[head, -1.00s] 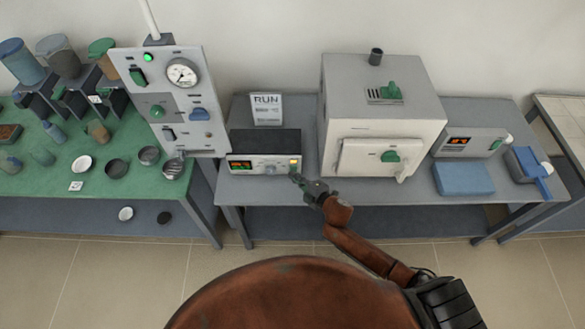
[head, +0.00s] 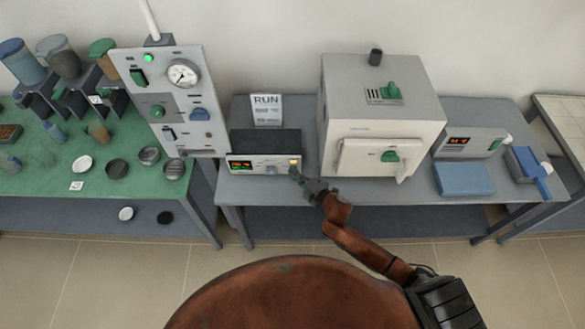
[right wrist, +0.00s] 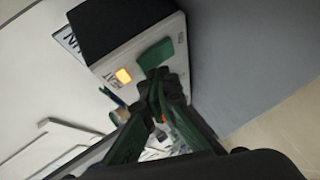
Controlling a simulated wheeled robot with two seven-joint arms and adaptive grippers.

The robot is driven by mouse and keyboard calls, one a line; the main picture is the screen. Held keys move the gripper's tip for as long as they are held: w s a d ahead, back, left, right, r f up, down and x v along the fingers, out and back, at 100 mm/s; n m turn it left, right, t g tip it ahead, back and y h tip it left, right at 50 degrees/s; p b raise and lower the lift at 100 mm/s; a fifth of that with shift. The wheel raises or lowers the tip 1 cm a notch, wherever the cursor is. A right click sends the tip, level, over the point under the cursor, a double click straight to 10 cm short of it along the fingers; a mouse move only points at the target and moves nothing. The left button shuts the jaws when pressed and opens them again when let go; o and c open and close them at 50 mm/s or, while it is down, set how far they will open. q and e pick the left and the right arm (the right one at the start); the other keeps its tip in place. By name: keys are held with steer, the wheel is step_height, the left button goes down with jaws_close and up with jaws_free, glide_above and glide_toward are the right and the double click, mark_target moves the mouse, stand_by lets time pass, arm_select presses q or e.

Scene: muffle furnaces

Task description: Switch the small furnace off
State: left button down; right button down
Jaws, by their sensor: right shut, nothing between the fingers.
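The small furnace (head: 345,105) is a pale box with a green door handle (head: 390,156), and its door looks closed. To its left stands a control box (head: 264,142) with a dark top, a lit display (head: 240,164) and a lit orange lamp or switch (head: 294,162). The orange light also shows in the right wrist view (right wrist: 123,76). My right gripper (head: 292,172) is shut and empty, its tips at the lower right of the box's front panel. In the right wrist view the fingers (right wrist: 157,78) are close to the panel; contact cannot be told. My left gripper is out of view.
A RUN sign (head: 267,109) stands behind the control box. A grey panel with a dial (head: 182,73) stands to the left, by a green table with dishes and jars. The bench front edge is clear.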

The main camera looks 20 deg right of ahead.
steer(key=shift+w+d, duration=0.1)
steer(key=shift+w, duration=0.1)
stand_by(0.3)
steer(key=shift+s+a, duration=0.25)
steer(key=shift+s, duration=0.5)
steer(key=shift+s+a+f+p, duration=0.1)
steer(key=shift+s+a+p, duration=0.1)
steer(key=shift+s, duration=0.6)
steer(key=shift+s+a+f+p, duration=0.15)
steer(key=shift+s+a+p, duration=0.1)
steer(key=shift+s, duration=0.55)
steer(key=shift+s+a+f+p, duration=0.1)
steer(key=shift+s+a+p, duration=0.1)
steer(key=shift+s, duration=0.6)
